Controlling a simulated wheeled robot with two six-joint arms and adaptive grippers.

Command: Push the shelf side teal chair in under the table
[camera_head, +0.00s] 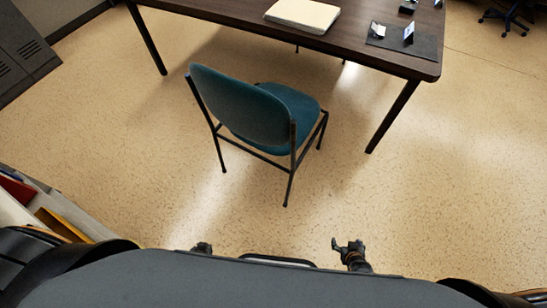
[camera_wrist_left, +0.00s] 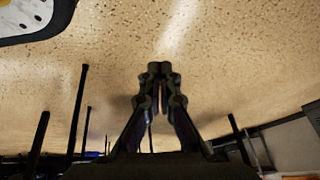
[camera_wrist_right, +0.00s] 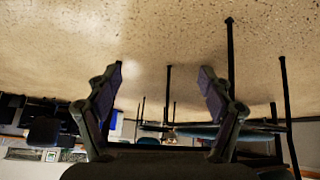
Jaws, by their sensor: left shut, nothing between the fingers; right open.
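The teal chair (camera_head: 240,105) stands upright on the floor in the head view, its backrest towards me and its seat (camera_head: 292,108) towards the table. A strip of floor shows between the seat and the near edge of the dark brown table (camera_head: 220,12). My left gripper (camera_head: 202,246) is low on the near side of the chair, apart from it; the left wrist view shows its fingers (camera_wrist_left: 158,68) together and empty. My right gripper (camera_head: 348,246) is near and right of the chair, open and empty, fingers apart in the right wrist view (camera_wrist_right: 160,70). Thin dark legs (camera_wrist_right: 231,60) show there beyond it.
A shelf with folders (camera_head: 55,222) stands at the lower left. Dark lockers (camera_head: 28,52) are at the upper left. Papers (camera_head: 302,15) and a dark mat (camera_head: 425,45) lie on the table. A table leg (camera_head: 392,117) stands right of the chair. Floor around the chair is clear.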

